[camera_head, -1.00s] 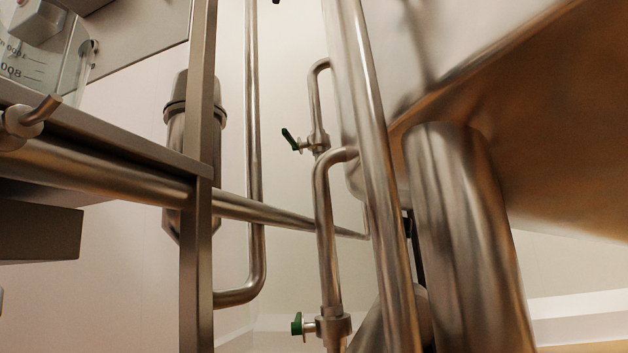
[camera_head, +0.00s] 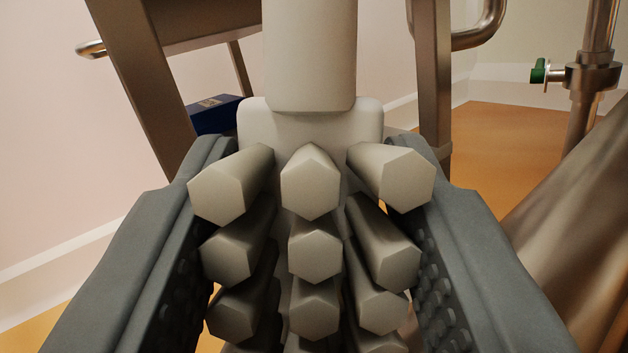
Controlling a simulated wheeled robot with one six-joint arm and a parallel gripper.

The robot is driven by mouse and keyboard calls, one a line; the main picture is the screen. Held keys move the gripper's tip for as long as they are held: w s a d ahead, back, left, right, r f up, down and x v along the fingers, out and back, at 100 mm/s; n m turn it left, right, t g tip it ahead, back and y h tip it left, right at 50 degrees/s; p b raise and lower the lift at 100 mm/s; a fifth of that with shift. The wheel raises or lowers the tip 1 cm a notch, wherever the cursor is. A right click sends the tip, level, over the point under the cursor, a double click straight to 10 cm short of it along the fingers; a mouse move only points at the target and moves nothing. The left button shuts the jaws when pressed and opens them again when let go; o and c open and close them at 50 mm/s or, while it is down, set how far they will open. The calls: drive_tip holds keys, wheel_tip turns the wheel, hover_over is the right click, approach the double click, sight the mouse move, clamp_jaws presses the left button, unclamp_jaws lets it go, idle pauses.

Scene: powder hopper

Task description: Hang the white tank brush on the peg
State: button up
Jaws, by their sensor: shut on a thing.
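The white tank brush (camera_head: 310,118) fills the middle of the view, with its thick handle (camera_head: 309,50) running up out of the top edge. Several blunt, six-sided bristle tufts (camera_head: 311,185) point toward the camera. My gripper (camera_head: 312,155) is shut on the brush head, with one dark grey, studded finger on each side. The lower part of the brush is cut off by the bottom edge. I cannot make out the peg for certain in this view.
Metal frame legs stand at upper left (camera_head: 140,85) and right of the brush (camera_head: 432,75). A bent metal rod (camera_head: 90,48) sticks out at far left. A dark blue box (camera_head: 215,113) is behind. A green-handled valve (camera_head: 538,72) and pipes crowd the right. Orange floor (camera_head: 495,140) shows.

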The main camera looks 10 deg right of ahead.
drive_tip(key=w+a+f, duration=0.1)
drive_tip(key=w+a, duration=0.1)
drive_tip(key=w, duration=0.5)
drive_tip(key=shift+a+f, duration=0.2)
drive_tip(key=shift+a, duration=0.15)
idle(0.7)
drive_tip(key=shift+w, duration=0.15)
idle(0.5)
drive_tip(key=o, duration=1.2)
drive_tip(key=shift+c, duration=0.2)
drive_tip(key=v, duration=1.7)
drive_tip(key=shift+s, duration=0.4)
